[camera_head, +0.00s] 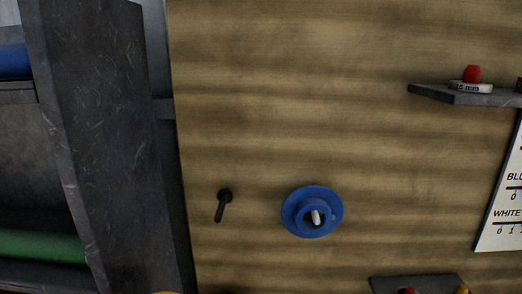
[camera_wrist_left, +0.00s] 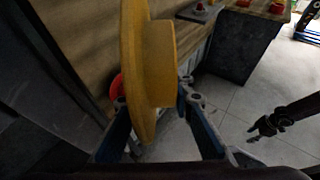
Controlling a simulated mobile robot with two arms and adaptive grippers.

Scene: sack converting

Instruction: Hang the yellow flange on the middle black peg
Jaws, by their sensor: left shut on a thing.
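The yellow flange (camera_wrist_left: 158,62) fills the middle of the left wrist view, standing on edge. My left gripper (camera_wrist_left: 152,97) is shut on it, with a blue finger on each side. In the head view a thin yellow edge (camera_head: 166,292) just shows at the bottom border; I cannot tell whether it is the flange. One bare black peg (camera_head: 222,205) sticks out of the wooden board (camera_head: 350,130); I cannot tell from this view whether it is the middle one. A dark gripper, seemingly my right one (camera_wrist_left: 272,124), shows in the left wrist view, its opening unclear.
A blue flange (camera_head: 298,226) hangs on a white peg (camera_head: 316,217), right of the black peg. A dark metal post (camera_head: 100,130) stands left of the board. A small shelf (camera_head: 455,95) holds a red-topped piece. A red round thing (camera_wrist_left: 116,88) shows behind the yellow flange.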

